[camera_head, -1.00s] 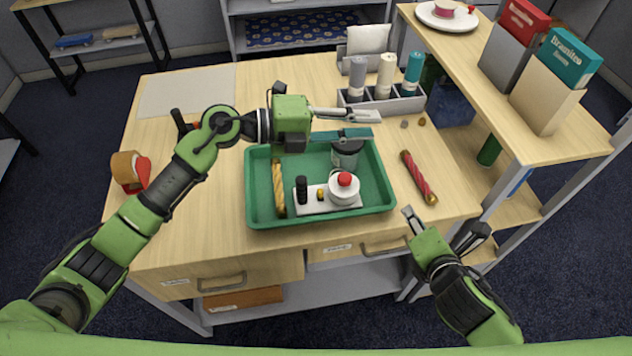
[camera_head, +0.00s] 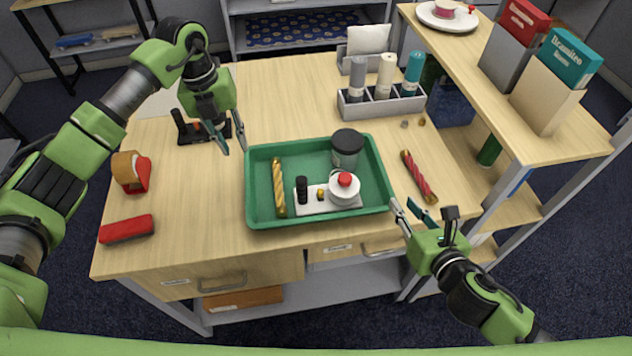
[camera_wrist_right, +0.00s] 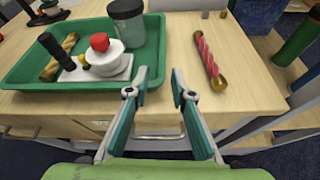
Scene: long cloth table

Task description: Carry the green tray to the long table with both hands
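The green tray (camera_head: 262,222) lies flat near the front of the wooden desk. It holds a twisted yellow rope-like stick (camera_head: 279,187), a white block with a black knob and a red-topped white knob (camera_head: 327,196), and a dark-lidded jar (camera_head: 346,150). My left gripper (camera_head: 232,150) is open and empty, above the desk just off the tray's left rear corner. My right gripper (camera_head: 405,211) is open and empty by the tray's front right corner. In the right wrist view its fingers (camera_wrist_right: 157,90) are apart, with the tray (camera_wrist_right: 158,50) just beyond to the left. The long table is not identifiable.
A red twisted stick (camera_head: 418,177) lies right of the tray. A grey bottle rack (camera_head: 382,107) stands behind it. A raised shelf (camera_head: 500,100) borders the right.

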